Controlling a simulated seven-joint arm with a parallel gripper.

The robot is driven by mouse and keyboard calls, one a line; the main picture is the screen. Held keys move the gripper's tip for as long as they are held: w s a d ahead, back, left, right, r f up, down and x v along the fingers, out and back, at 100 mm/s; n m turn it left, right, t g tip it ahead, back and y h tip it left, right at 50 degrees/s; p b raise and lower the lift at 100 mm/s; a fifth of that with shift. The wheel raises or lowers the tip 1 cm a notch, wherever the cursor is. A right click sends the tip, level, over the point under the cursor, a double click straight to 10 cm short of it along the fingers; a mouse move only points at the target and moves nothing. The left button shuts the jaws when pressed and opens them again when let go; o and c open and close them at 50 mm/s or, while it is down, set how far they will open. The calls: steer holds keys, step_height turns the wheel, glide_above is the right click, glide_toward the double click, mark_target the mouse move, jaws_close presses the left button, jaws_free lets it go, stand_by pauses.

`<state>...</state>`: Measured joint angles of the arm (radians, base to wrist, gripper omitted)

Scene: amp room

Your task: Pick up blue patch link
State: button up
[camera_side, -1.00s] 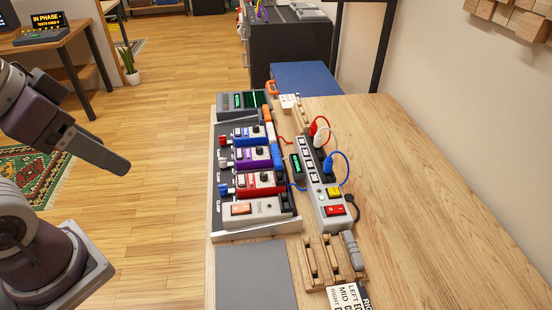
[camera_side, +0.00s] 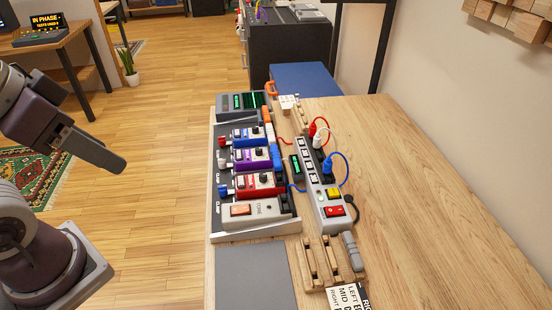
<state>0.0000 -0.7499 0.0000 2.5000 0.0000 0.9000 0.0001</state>
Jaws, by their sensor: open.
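A small blue piece (camera_side: 276,158), which looks like the blue patch link, sits upright at the right side of the pedals on the pedalboard (camera_side: 228,236). An orange piece (camera_side: 266,115) and a white piece (camera_side: 270,133) stand in line behind it. My gripper (camera_side: 112,161) is at the left, over the floor, well apart from the board. It is open and I see nothing in it; its fingers overlap from this side.
A power strip (camera_side: 325,205) with red, white and blue plugs and looping cables stands just right of the board. A wooden holder (camera_side: 331,262) and printed labels (camera_side: 347,297) lie in front. The tabletop (camera_side: 430,200) at right is clear.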

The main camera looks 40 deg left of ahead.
steer(key=m+g+y, duration=0.2)
steer(key=m+g, duration=0.1)
steer(key=m, duration=2.4)
glide_above(276, 155)
steer(key=s+d, duration=0.1)
steer(key=s, duration=0.1)
steer(key=f, duration=1.7)
steer(key=shift+w+d+f, duration=0.1)
steer(key=shift+d, duration=0.1)
steer(key=x, duration=0.8)
steer(key=shift+d, duration=0.1)
steer(key=shift+f, duration=0.15)
